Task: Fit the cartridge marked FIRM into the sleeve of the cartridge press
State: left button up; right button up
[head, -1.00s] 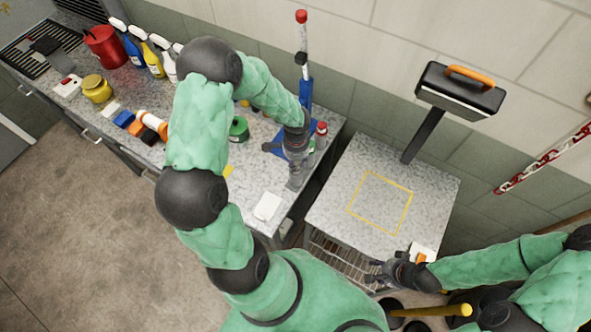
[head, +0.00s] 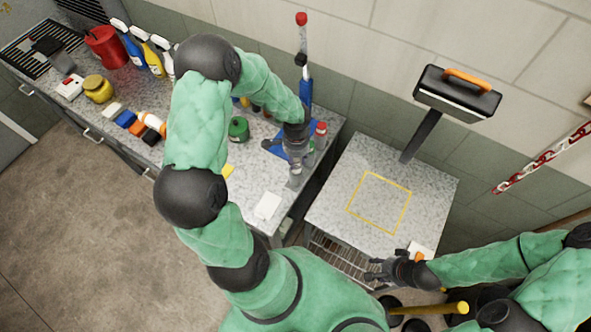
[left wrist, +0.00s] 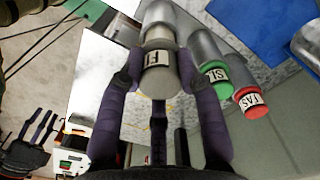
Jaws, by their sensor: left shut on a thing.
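The FIRM cartridge (left wrist: 158,58) has a pale cap and a label reading "FI", the rest cut off. My left gripper (left wrist: 156,80) has its two purple fingers shut around it; the gripper also shows in the head view (head: 296,178) over the right end of the long counter. The cartridge press has a blue column (head: 306,92) with a red top, standing behind this gripper. Its blue base is partly covered by my gripper, and I cannot make out the sleeve. My right gripper (head: 374,274) is open and empty at the front of the smaller table.
A green-capped cartridge (left wrist: 214,76) and a red-capped one (left wrist: 249,100) stand close beside the held one. A green tin (head: 238,128) and a white card (head: 267,206) are on the counter. The smaller table, with a yellow square outline (head: 379,204), is mostly clear.

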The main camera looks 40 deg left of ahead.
pick_arm(q)
jog(key=shift+r+p, duration=2.3)
jog(key=shift+r, duration=1.05)
jog(key=shift+r+p, duration=0.8)
jog(key=shift+r, duration=0.6)
jog(key=w+a+r+m+p, duration=0.3)
jog(key=w+a+r+m, duration=0.3)
jog(key=w+a+r, duration=0.3)
jog(key=shift+w+a+r, duration=0.15)
jog(key=shift+w+a, duration=1.95)
jog(key=shift+w, duration=0.25)
